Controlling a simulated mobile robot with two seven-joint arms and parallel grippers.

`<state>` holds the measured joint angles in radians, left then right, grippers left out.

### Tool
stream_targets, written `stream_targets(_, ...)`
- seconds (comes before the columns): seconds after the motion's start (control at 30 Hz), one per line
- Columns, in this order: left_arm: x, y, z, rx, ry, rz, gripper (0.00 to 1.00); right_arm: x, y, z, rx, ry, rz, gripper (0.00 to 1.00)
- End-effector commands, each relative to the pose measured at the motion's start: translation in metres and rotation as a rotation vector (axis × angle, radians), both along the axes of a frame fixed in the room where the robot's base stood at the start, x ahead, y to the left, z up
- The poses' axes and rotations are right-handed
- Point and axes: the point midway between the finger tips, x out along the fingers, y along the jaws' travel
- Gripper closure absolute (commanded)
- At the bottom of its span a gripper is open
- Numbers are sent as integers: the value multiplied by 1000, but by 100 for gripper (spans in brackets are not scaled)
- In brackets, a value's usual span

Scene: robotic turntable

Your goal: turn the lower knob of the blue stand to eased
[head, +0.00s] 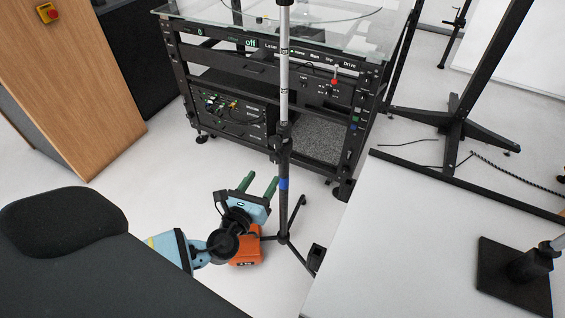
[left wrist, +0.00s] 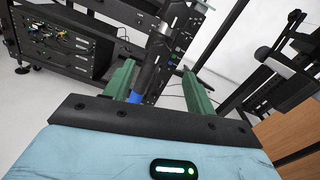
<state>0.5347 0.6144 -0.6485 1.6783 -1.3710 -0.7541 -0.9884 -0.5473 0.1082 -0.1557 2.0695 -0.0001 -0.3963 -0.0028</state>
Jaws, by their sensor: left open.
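The blue stand is a slim pole on a black tripod foot, with a blue band (head: 283,184) low on it in the head view. Black clamp parts (head: 283,133) sit on the pole above the band. I cannot make out which is the lower knob, nor its setting. My left gripper (head: 261,180) is open and empty, its green fingers just left of the pole. In the left wrist view the blue band (left wrist: 136,97) and dark pole show between the open fingers (left wrist: 158,68); I cannot tell whether the pole is really between them. My right gripper is not in view.
A black equipment rack (head: 225,62) with a glass top stands behind the pole. An orange box (head: 245,246) is by my left wrist. A white table (head: 405,240) is at right, a dark chair (head: 65,222) at left. Some floor is clear left of the pole.

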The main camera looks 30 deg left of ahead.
Motion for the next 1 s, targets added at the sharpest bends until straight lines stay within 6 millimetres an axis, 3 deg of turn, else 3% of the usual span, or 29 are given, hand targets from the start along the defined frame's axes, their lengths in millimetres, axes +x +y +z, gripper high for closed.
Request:
stream_targets(0.17,10,1,1,-3,0,0,44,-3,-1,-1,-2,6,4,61)
stream_targets(0.6,69,7,0,-5,2,1,44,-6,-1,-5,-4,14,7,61)
stream_targets(1.0,77,8,0,-7,2,0,44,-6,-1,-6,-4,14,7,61)
